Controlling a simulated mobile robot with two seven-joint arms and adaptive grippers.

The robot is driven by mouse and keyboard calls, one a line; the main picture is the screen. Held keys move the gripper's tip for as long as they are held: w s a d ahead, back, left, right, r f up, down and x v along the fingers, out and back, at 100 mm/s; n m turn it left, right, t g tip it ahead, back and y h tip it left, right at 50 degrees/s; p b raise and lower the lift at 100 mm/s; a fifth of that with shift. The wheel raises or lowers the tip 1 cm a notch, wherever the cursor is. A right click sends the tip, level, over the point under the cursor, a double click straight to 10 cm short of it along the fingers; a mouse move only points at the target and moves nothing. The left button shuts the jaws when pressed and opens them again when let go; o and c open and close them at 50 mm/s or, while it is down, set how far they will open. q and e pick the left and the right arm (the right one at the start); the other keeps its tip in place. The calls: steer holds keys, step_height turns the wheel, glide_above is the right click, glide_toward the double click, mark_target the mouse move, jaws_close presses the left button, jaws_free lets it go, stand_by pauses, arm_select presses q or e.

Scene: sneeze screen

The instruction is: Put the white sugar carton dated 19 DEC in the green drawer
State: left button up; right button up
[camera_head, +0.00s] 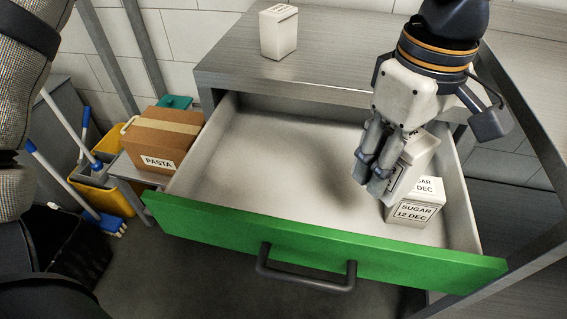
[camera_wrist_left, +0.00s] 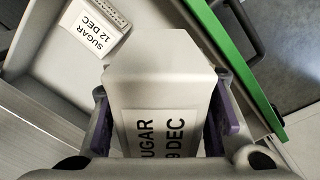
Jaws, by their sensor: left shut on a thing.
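The green drawer (camera_head: 250,232) is pulled open, with a pale, mostly empty inside. My left gripper (camera_head: 376,172) is over the right part of the drawer, shut on a white sugar carton (camera_head: 416,162). In the left wrist view this carton (camera_wrist_left: 155,80) lies between the fingers, its label reading SUGAR and "9 DEC", with the first digit cut off. It is tilted; I cannot tell whether it touches the drawer floor. Another white carton (camera_head: 414,209), labelled SUGAR 12 DEC, stands in the drawer right beside it; it also shows in the left wrist view (camera_wrist_left: 97,24). My right gripper is not in view.
A white carton (camera_head: 278,32) stands on the grey counter (camera_head: 335,55) above the drawer. At left are a cardboard box labelled PASTA (camera_head: 163,140) and a yellow bucket (camera_head: 88,178). The left and middle of the drawer floor are clear.

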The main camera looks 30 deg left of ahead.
arm_select(q)
steer(key=shift+s+d+f, duration=0.2)
steer(key=shift+s+f, duration=0.15)
steer(key=shift+s, duration=0.1)
steer(key=shift+a+f, duration=0.15)
steer(key=shift+f, duration=0.1)
steer(key=w+a+f, duration=0.5)
steer(key=w+a, duration=0.1)
steer(key=a, duration=0.2)
steer(key=b, duration=0.1)
glide_above(321, 178)
steer(key=f, duration=0.4)
steer(key=shift+s+d+f, duration=0.15)
steer(key=shift+d+f, duration=0.05)
steer(key=shift+f, duration=0.05)
steer(key=shift+a+f+m, duration=0.15)
steer(key=shift+f+m, duration=0.15)
steer(key=shift+f, duration=1.45)
steer(key=o, duration=1.3)
steer(key=shift+o, duration=0.2)
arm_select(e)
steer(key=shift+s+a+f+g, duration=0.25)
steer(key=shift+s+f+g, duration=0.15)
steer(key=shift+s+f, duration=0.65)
arm_select(q)
step_height(321, 178, up, 12)
steer(key=shift+r, duration=0.15)
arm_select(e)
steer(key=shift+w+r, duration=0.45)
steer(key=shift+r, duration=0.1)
